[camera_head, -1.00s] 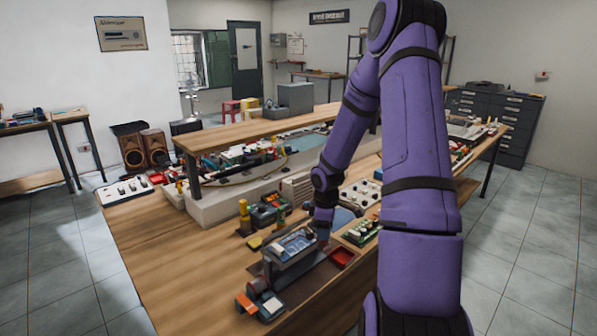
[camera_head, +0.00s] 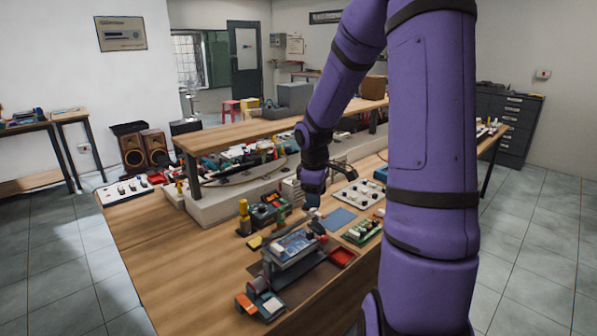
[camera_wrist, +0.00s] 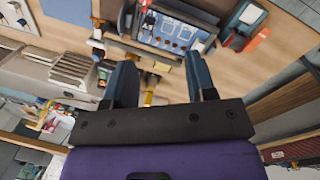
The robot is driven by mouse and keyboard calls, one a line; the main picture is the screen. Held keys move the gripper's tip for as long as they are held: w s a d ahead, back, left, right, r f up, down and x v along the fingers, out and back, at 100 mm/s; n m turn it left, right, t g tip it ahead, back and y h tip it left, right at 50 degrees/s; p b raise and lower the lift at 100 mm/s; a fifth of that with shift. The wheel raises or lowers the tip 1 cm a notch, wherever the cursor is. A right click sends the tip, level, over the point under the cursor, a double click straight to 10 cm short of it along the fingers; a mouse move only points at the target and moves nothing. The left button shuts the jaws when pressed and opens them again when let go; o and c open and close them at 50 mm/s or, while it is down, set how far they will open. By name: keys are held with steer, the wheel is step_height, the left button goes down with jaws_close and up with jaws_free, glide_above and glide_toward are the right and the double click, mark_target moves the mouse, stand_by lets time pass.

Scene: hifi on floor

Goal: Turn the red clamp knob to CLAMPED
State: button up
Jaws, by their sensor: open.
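The clamp fixture (camera_head: 290,262) stands on the bench with a blue circuit board (camera_head: 294,243) on it. A small red part, seemingly the clamp knob (camera_head: 318,228), shows at its right end in the head view; its setting and any CLAMPED marking are too small to read. My gripper (camera_head: 313,209) is above and just behind that end, apart from it. In the wrist view my gripper (camera_wrist: 160,75) is open and its two blue-grey fingers have nothing gripped between them. The board (camera_wrist: 172,30) shows beyond the fingertips.
A red tray (camera_head: 342,257) lies right of the fixture. An orange-and-grey device (camera_head: 260,304) is at its front left. A yellow bottle (camera_head: 244,216) and a dark meter (camera_head: 268,208) stand behind. The bench's left front (camera_head: 180,275) is bare wood.

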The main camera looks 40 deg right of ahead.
steer(key=s+a+r+m+t+h, duration=0.1)
steer(key=s+a+r, duration=0.3)
steer(key=a+r, duration=0.6)
steer(key=shift+s+a+r+m, duration=0.25)
steer(key=shift+r+m, duration=0.55)
steer(key=s+a+r+m+t+y, duration=0.1)
steer(key=s+a+r+t, duration=0.1)
steer(key=s+a+r, duration=0.2)
steer(key=s+a+r+m+t+y, duration=0.1)
steer(key=s+a+r+m, duration=0.1)
steer(key=s+a+r, duration=0.2)
steer(key=s+a, duration=0.3)
steer(key=s, duration=0.4)
steer(key=shift+a+r+t, duration=0.2)
steer(key=shift+a+t, duration=0.1)
steer(key=shift+t, duration=0.1)
